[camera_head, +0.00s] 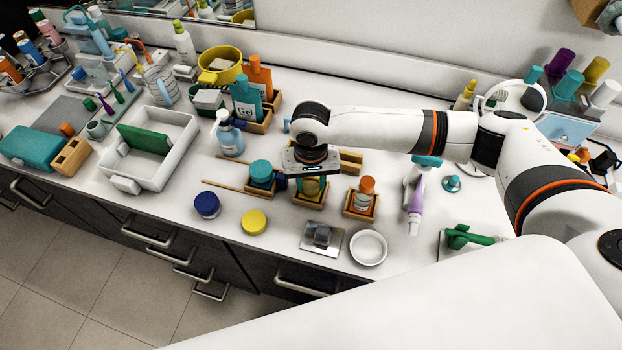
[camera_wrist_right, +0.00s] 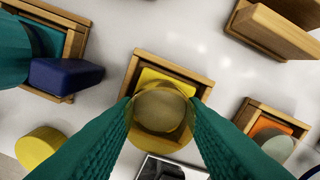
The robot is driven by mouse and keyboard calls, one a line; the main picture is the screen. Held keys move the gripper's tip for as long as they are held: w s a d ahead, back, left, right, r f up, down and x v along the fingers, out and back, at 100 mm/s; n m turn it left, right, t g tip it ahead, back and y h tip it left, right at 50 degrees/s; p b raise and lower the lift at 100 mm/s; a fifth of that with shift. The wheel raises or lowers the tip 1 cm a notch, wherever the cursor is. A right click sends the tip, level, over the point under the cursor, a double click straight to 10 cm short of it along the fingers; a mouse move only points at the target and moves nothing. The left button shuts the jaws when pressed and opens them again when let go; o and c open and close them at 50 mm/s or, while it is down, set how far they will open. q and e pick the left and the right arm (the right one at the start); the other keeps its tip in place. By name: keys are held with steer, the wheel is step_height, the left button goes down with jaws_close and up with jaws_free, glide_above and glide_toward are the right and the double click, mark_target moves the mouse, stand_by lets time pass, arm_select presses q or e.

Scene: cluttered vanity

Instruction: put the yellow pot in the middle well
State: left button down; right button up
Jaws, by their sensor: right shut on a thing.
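The yellow pot (camera_head: 312,186) is held between the teal fingers of my right gripper (camera_head: 311,183). In the right wrist view the round amber-yellow pot (camera_wrist_right: 160,112) fills the gap between both fingers. The middle well, a square wooden box (camera_head: 309,204), is directly beneath it; its rim (camera_wrist_right: 172,62) shows around a yellow floor patch. The pot covers the near part of the well, and I cannot tell whether its base touches the floor. My left gripper is not in view.
The left well (camera_head: 261,190) holds a teal-topped pot; the right well (camera_head: 360,209) holds an orange-topped one. A blue disc (camera_head: 207,205), yellow disc (camera_head: 253,222), metal plate (camera_head: 320,240) and white dish (camera_head: 369,248) lie in front. A wooden block (camera_head: 351,162) stands behind.

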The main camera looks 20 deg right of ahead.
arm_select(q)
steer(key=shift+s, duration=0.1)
arm_select(e)
steer(key=o, duration=0.8)
steer(key=shift+f, duration=0.1)
steer(key=shift+o, duration=1.2)
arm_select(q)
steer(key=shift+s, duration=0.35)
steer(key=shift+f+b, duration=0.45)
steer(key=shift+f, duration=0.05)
arm_select(e)
step_height(320, 180, up, 12)
